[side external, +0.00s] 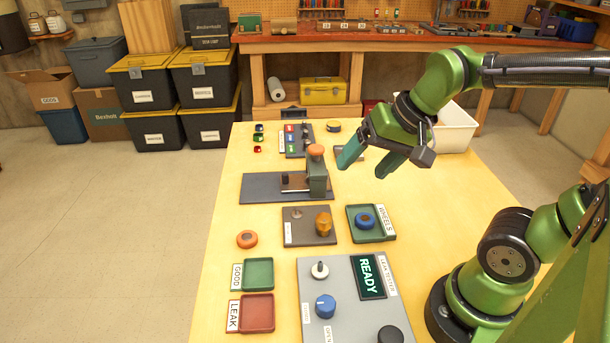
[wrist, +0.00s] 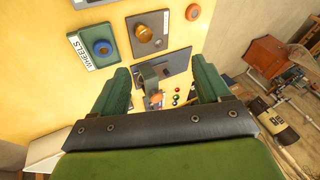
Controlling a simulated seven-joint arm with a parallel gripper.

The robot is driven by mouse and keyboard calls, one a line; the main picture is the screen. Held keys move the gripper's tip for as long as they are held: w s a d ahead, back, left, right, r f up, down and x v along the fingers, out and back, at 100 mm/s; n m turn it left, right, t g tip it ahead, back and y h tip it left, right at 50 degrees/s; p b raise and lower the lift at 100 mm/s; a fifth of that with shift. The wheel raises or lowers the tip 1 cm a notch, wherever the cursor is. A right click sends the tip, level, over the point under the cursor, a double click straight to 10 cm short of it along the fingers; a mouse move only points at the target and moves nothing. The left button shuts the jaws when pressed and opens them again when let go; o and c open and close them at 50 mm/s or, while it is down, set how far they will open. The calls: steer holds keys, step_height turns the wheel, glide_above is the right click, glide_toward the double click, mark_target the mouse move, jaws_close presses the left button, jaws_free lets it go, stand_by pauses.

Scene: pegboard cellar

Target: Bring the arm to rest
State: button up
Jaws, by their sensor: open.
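My gripper (side external: 365,160) is open and empty, raised above the far right part of the yellow table (side external: 420,215) in the side view. Its two green fingers (wrist: 160,85) stand wide apart in the wrist view, with nothing between them but things on the table farther off. Green parts of my arm reach in from the right. A green press-like device (side external: 317,175) on a dark plate stands left of and below the gripper in the side view, apart from it.
A WHEELS tray (side external: 388,232) holds a blue ring. Nearer are an orange ring (side external: 247,239), GOOD (side external: 259,272) and LEAK (side external: 257,312) trays, and a grey panel (side external: 318,289) reading READY. A white bin (side external: 456,128) stands behind the gripper. The table's right middle is clear.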

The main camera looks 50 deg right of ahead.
steer(key=s+a+n, duration=0.1)
steer(key=s+a+r+n+t, duration=0.1)
steer(key=n, duration=0.1)
steer(key=shift+r+n+y, duration=0.3)
steer(key=shift+w, duration=0.1)
stand_by(1.0)
